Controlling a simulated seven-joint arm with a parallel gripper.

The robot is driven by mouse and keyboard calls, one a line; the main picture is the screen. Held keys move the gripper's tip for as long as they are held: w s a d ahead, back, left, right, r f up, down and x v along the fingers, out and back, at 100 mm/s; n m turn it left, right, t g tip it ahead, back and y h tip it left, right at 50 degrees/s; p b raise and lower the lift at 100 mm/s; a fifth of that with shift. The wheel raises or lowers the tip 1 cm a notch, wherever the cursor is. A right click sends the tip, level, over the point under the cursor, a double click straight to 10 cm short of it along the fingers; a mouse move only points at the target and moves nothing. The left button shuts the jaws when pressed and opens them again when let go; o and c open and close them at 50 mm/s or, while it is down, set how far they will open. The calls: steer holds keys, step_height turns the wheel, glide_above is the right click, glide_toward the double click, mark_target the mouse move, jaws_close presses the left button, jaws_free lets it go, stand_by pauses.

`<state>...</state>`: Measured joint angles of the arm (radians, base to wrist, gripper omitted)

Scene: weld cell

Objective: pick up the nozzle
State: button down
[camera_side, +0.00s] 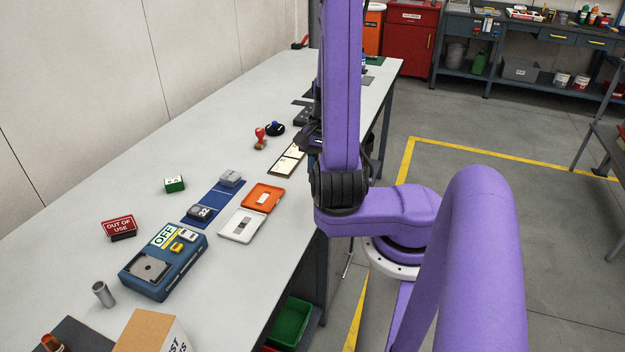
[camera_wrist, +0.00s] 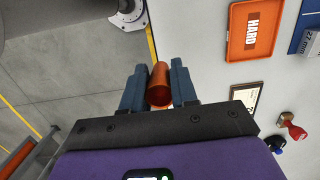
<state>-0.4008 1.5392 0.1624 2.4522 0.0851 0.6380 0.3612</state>
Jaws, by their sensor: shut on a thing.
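The nozzle (camera_wrist: 160,85), a copper-coloured cylinder, is between the two blue-grey fingers of my gripper (camera_wrist: 158,78) in the wrist view. The fingers are shut on it, one on each side. Its far end shows against the floor and the table's edge. In the side view my purple arm hides the nozzle and most of the gripper.
The long pale table (camera_side: 75,255) holds an orange tray (camera_side: 262,197), a white tray (camera_side: 241,225), a blue OFF box (camera_side: 160,262) and a red-handled stamp (camera_side: 261,138). Bare tabletop lies along the wall.

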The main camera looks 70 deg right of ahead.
steer(key=s+a+r, duration=0.4)
steer(key=s+a, duration=0.1)
steer(key=s, duration=0.3)
steer(key=shift+r, duration=0.2)
steer(key=shift+w, duration=0.1)
